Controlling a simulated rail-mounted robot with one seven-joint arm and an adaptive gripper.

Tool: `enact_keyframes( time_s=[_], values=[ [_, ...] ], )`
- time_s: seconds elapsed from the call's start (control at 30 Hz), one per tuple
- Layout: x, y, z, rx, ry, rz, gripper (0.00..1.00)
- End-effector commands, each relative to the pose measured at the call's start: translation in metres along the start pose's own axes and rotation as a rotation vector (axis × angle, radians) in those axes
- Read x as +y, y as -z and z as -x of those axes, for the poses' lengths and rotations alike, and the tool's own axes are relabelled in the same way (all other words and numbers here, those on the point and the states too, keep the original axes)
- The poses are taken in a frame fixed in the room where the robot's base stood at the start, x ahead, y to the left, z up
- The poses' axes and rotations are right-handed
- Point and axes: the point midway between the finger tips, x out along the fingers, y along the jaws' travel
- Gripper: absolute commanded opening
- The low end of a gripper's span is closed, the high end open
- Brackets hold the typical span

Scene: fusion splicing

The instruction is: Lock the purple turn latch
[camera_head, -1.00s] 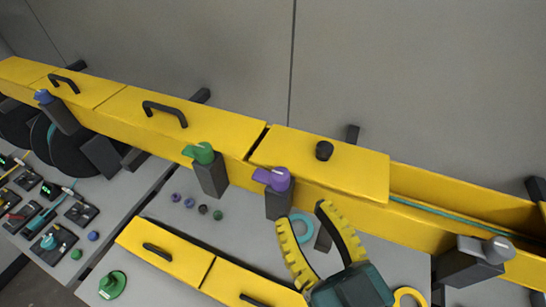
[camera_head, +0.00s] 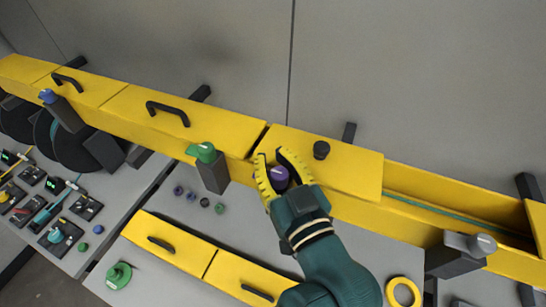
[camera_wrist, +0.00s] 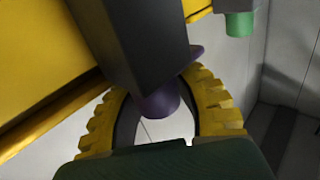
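The purple turn latch (camera_head: 280,176) sits on a dark block on the front of the yellow channel, just below a yellow lid (camera_head: 345,168). My gripper (camera_head: 272,157) is open, with one yellow-toothed finger on either side of the purple latch. In the wrist view the round purple knob (camera_wrist: 157,103) lies between the curved fingers, with visible gaps beside it. The latch's lever is largely hidden by my fingers in the head view; a purple edge shows in the wrist view.
A green latch (camera_head: 202,152) on its own block stands close to the left, and a grey latch (camera_head: 478,245) at the right. The lid has a black knob (camera_head: 321,149). Small caps, yellow covers and a yellow ring (camera_head: 403,292) lie on the bench below.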

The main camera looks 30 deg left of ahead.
Motion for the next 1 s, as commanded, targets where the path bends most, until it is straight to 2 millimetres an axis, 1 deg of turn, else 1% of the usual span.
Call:
enact_keyframes(
  time_s=[0.03,0.07,0.1,0.57,0.77,1.0],
  values=[
    [0.0,0.0001,0.0002,0.0,0.0,0.0,0.08],
    [0.0,0.0001,0.0002,0.0,0.0,0.0,0.02],
    [0.0,0.0001,0.0002,0.0,0.0,0.0,0.0],
    [0.0003,0.0009,0.0004,0.001,-0.026,0.0,0.0],
    [0.0015,0.001,0.0001,0.0,-0.113,0.0,0.0],
    [0.0047,0.0019,0.0,0.001,-0.298,0.001,0.0]
  ],
)
